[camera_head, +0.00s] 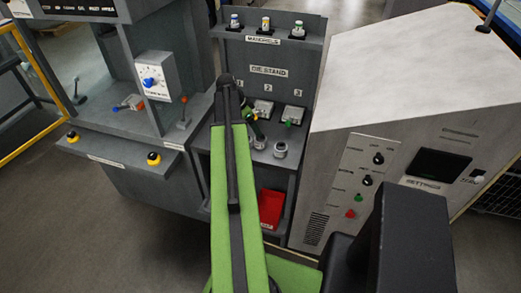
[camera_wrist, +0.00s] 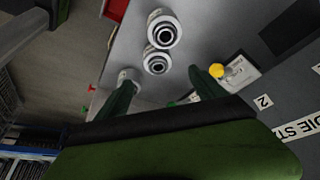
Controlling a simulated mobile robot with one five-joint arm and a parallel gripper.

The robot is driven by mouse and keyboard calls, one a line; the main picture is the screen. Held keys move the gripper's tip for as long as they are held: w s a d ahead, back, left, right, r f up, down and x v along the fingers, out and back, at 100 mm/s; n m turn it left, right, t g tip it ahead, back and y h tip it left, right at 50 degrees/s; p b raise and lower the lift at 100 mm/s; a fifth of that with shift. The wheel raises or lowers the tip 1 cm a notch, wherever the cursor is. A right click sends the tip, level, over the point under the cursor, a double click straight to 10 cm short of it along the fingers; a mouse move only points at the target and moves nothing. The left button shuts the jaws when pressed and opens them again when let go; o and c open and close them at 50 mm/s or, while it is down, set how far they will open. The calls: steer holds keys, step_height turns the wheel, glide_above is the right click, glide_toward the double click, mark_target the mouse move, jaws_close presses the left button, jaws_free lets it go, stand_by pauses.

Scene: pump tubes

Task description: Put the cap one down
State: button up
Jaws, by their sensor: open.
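Several short grey-white ring-shaped cylinders, possibly the caps, stand on the die stand's shelf, none with a readable number. One (camera_head: 280,149) is at the front right; it looks like the outer one (camera_wrist: 163,28) in the wrist view. A second cylinder (camera_head: 258,142) is close to my gripper (camera_head: 258,127). The wrist view shows the middle cylinder (camera_wrist: 156,62) just beyond the gap between my open fingers (camera_wrist: 164,80). Another cylinder (camera_wrist: 126,76) is partly hidden by my left finger. I see nothing held between the fingers. My arm hides the shelf's left part in the head view.
The die stand's back panel (camera_head: 269,88) rises behind, with several small items on its mandrels ledge (camera_head: 263,38). A clamp with a yellow knob (camera_wrist: 217,71) is close to my right finger. A red bin (camera_head: 271,208) sits below. A large grey cabinet (camera_head: 400,110) stands right.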

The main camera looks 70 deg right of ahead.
mark_target(260, 139)
steer(key=b+x, duration=0.3)
steer(key=x, duration=0.2)
steer(key=shift+f+b, duration=0.4)
steer(key=shift+d+r, duration=0.1)
steer(key=b+x, duration=0.5)
steer(key=shift+s+f, duration=0.15)
steer(key=shift+f, duration=0.1)
steer(key=shift+a+r, duration=0.2)
steer(key=shift+a, duration=0.05)
jaws_close()
steer(key=shift+r+p, duration=0.1)
steer(key=shift+p, duration=0.25)
step_height(260, 139, up, 5)
steer(key=p, duration=0.4)
steer(key=shift+f, duration=0.25)
steer(key=s+a+r+p, duration=0.6)
steer(key=s+a+p, duration=0.1)
steer(key=a, duration=0.2)
steer(key=shift+r, duration=0.25)
